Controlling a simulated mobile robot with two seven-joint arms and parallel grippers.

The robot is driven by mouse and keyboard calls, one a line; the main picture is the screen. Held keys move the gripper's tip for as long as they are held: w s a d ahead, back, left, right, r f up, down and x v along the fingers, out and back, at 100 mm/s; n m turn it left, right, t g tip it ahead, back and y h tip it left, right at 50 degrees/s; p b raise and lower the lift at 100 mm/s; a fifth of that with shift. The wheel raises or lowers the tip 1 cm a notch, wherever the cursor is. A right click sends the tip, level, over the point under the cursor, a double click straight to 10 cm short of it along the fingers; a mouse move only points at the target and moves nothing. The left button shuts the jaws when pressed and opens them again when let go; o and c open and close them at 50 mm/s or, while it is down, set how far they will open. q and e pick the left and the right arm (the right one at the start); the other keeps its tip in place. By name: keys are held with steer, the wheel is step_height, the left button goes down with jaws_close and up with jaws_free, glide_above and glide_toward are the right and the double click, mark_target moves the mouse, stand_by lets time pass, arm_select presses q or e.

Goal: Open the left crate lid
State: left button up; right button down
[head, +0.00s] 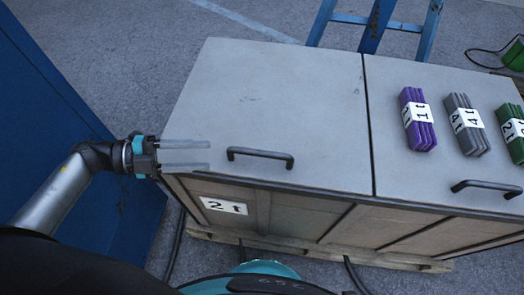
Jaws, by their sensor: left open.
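The left crate lid (268,95) is a grey panel lying closed on the crate (285,215). It has a black bar handle (260,157) near its front edge. My left gripper (208,155) comes in from the left, with its two fingers open and pointing right over the lid's front left corner. It is to the left of the handle, apart from it, with nothing between the fingers. My right gripper is not in view.
The right crate lid (390,85) has its own black handle (486,187) and carries purple (416,119), grey (467,125) and green (512,133) bundles. A blue wall (50,105) stands at the left. A blue ladder-like frame (375,25) stands behind the crate.

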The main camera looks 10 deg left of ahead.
arm_select(q)
glide_toward(252, 154)
steer(key=x, duration=0.3)
steer(key=shift+d+b, duration=0.1)
steer(key=shift+b, duration=0.25)
steer(key=b+x, duration=0.1)
steer(key=x, duration=0.8)
steer(key=shift+w, duration=0.1)
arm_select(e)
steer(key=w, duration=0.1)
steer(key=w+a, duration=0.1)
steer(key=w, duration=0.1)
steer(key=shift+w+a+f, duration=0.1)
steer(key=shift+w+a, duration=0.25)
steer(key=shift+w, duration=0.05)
arm_select(q)
jaws_close()
